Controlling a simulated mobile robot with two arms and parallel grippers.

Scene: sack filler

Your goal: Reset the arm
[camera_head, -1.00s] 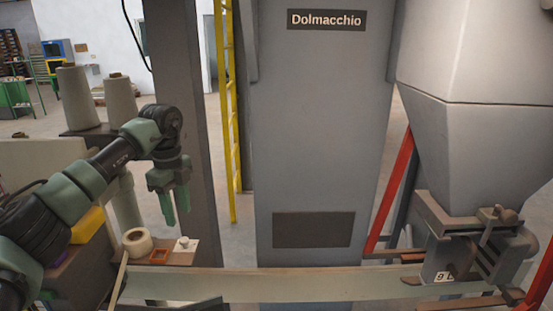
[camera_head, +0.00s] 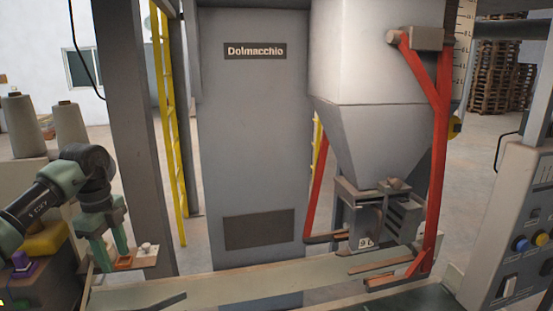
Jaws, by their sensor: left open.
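My left arm (camera_head: 40,205) comes in from the left edge, and its green-grey left gripper (camera_head: 108,254) points down. The two fingers are apart, and I see nothing held between them. In the picture the fingertips overlap the small shelf (camera_head: 152,262), which bears an orange-red square tray (camera_head: 124,262) and a small white item (camera_head: 146,249). I cannot tell whether the fingers touch the shelf. My right gripper is not in view.
A long pale beam (camera_head: 230,285) runs across the front below the grey hopper (camera_head: 375,140) and its spout. Red struts (camera_head: 436,170) flank the hopper. A control panel (camera_head: 515,235) with buttons stands at the right. Thread cones (camera_head: 70,125) stand at the left.

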